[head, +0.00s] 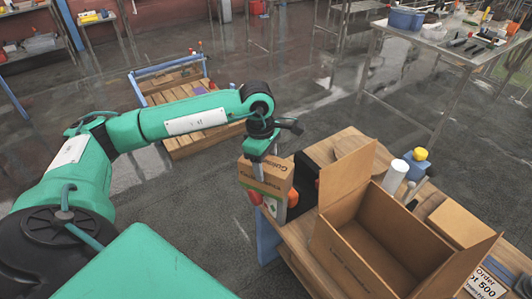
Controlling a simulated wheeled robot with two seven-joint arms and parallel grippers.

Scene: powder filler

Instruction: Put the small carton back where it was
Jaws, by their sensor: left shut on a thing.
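The small carton (268,176), brown with printed lettering and a green band, is at the left end of the wooden table. My left gripper (262,160) comes down over it from above and is shut on it. The carton looks nearly upright. Whether its base touches the tabletop or hangs just off the edge I cannot tell. My right gripper is out of view.
A large open cardboard box (350,260) with raised flaps stands right of the carton.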

